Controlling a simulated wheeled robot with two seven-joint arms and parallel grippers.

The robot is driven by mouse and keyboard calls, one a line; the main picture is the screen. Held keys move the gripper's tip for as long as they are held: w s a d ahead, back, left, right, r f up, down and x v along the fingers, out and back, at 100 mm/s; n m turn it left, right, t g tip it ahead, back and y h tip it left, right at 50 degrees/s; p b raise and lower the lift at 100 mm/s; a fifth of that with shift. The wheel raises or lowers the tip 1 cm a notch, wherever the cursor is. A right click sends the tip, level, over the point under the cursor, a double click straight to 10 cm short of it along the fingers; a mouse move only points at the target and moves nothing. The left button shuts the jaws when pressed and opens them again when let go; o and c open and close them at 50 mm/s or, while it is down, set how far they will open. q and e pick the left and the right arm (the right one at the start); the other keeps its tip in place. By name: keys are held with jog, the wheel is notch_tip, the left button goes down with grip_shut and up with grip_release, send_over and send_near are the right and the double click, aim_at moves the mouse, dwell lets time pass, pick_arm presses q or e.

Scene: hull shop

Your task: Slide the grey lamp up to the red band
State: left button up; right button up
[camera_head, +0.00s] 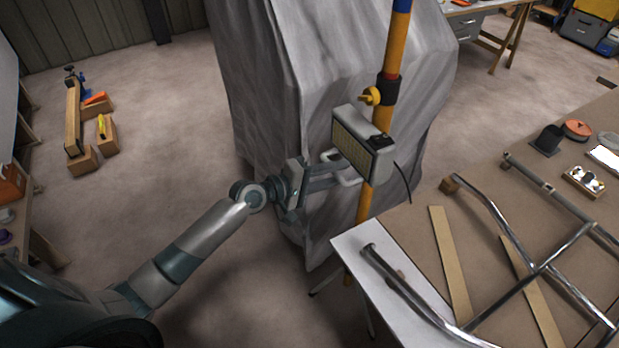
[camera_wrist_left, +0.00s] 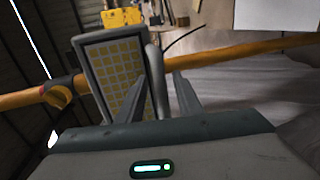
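The grey lamp (camera_head: 362,143), a box with a yellowish lit panel, sits on an upright orange pole (camera_head: 394,50). It also shows in the left wrist view (camera_wrist_left: 112,75), with a pale grey handle (camera_wrist_left: 157,75) at its side. A black collar with a yellow knob (camera_head: 373,96) is on the pole just above the lamp. My right gripper is out of view.
A grey sheet-draped bulk (camera_head: 290,70) stands close behind the pole. A workbench (camera_head: 425,225) with bent metal tubes (camera_head: 500,215) and wood strips is at the right. A thin dark cable hangs from the lamp.

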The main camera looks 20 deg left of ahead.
pick_arm(q)
jog(key=b+v, duration=0.5)
jog(key=v, duration=1.2)
jog(key=shift+s, duration=0.1)
